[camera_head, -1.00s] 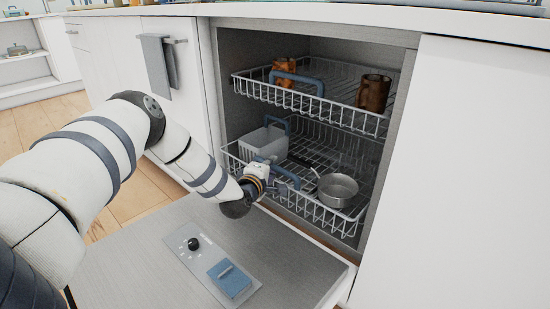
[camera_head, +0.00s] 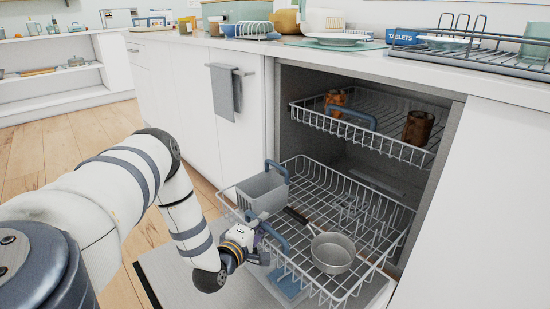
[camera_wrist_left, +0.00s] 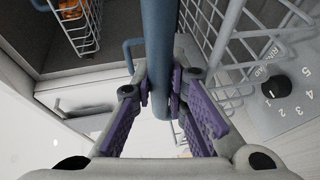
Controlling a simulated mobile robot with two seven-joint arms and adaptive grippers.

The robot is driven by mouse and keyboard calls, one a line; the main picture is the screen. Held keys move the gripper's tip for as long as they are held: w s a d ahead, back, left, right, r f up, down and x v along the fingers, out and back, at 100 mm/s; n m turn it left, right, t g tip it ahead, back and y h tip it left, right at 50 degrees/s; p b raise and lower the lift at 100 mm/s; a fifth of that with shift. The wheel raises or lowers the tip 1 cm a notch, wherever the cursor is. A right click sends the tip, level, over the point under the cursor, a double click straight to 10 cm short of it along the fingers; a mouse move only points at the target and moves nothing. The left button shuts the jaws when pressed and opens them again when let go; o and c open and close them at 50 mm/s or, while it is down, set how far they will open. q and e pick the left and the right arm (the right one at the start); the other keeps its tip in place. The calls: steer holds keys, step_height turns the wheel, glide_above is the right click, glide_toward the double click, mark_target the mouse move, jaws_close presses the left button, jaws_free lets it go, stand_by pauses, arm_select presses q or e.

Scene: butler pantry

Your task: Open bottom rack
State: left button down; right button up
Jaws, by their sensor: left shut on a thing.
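The bottom rack (camera_head: 366,226) of the dishwasher is a grey wire basket, pulled well out over the lowered door. My left gripper (camera_head: 262,240) is at the rack's front, shut on its blue handle (camera_head: 272,235). In the left wrist view the blue handle (camera_wrist_left: 157,50) runs between the purple-padded fingers (camera_wrist_left: 165,100). A grey pan (camera_head: 333,252) with a dark handle and a grey cutlery basket (camera_head: 262,193) sit in the bottom rack. My right gripper is not in view.
The top rack (camera_head: 375,128) stays inside the cabinet and holds brown cups (camera_head: 418,127). The open door (camera_head: 175,278) lies flat under the bottom rack. A towel (camera_head: 224,93) hangs on the cabinet front at left. Dishes stand on the counter above.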

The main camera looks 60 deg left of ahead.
arm_select(q)
steer(key=shift+s+d+p, duration=0.2)
steer(key=shift+s+p, duration=0.15)
steer(key=shift+s, duration=1.5)
steer(key=c, duration=1.8)
jaws_free()
steer(key=shift+c, duration=0.2)
steer(key=v, duration=1.2)
